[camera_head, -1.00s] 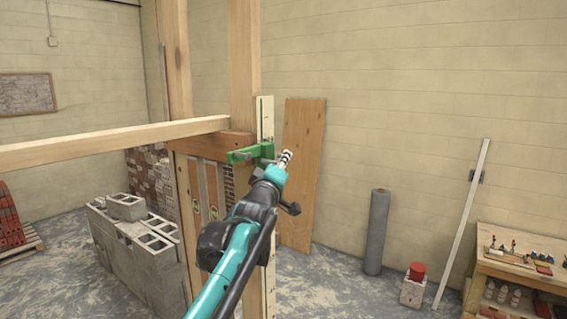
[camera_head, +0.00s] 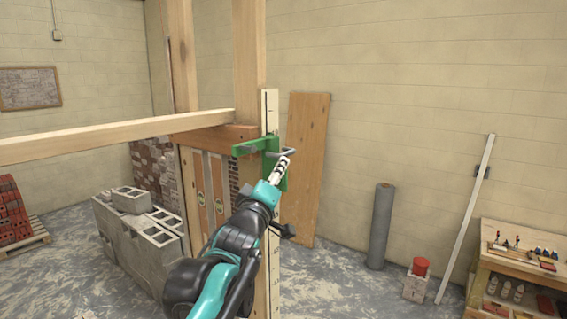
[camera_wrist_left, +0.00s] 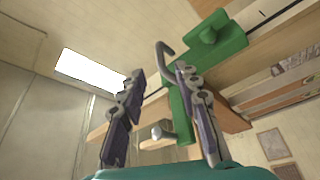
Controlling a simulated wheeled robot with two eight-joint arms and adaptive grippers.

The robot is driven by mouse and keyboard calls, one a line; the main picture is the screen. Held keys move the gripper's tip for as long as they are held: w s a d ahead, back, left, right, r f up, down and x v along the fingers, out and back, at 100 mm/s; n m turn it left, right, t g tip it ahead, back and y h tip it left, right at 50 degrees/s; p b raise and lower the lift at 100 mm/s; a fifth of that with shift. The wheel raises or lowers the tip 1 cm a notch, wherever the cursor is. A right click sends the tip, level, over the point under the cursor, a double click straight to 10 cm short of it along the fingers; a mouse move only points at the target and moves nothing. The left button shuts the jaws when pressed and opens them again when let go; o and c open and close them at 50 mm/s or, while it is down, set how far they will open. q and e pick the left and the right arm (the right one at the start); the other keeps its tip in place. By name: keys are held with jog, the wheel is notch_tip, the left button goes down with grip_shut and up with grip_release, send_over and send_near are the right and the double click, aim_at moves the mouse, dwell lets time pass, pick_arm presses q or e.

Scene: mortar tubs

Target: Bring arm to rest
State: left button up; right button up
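My left arm reaches up from the bottom of the head view, with its left gripper (camera_head: 283,164) in front of a green clamp (camera_head: 268,144) on the wooden post. In the left wrist view the two fingers of the left gripper (camera_wrist_left: 158,75) stand apart with nothing held between them. The green clamp (camera_wrist_left: 222,42) fills the area behind and beside the right finger, and its grey bent handle (camera_wrist_left: 164,57) shows between the fingertips. I cannot tell whether the finger touches the clamp. My right gripper is not in view.
A wooden frame with a post (camera_head: 249,60) and a horizontal beam (camera_head: 110,138) stands close to the arm. Concrete blocks (camera_head: 130,225) are at left. A plywood board (camera_head: 305,165), grey roll (camera_head: 380,225) and workbench (camera_head: 525,262) stand at right.

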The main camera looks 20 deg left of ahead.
pick_arm(q)
jog(key=shift+v, duration=1)
jog(key=shift+f, duration=0.1)
jog(key=s+f+m+g+b, duration=0.25)
jog(key=f+b, duration=0.45)
jog(key=f, duration=0.7)
jog(key=s+f+m+g+b, duration=0.15)
jog(key=s+f+b, duration=0.4)
jog(key=f, duration=0.85)
jog(key=s+f+m+g+b, duration=0.1)
jog(key=f+g+b, duration=0.1)
jog(key=f+b, duration=0.85)
jog(key=s+d+f+m+g+b, duration=0.1)
jog(key=s+f+b, duration=0.4)
jog(key=f, duration=0.9)
jog(key=s+f+m+g+b, duration=0.3)
jog(key=s+f+g+b, duration=0.1)
jog(key=f, duration=1)
jog(key=s+d+f+m+g+b, duration=0.1)
jog(key=s+f+b, duration=0.6)
jog(key=f, duration=0.7)
jog(key=shift+s+d+m+g, duration=0.35)
jog(key=shift+m+g, duration=0.35)
jog(key=shift+m, duration=0.3)
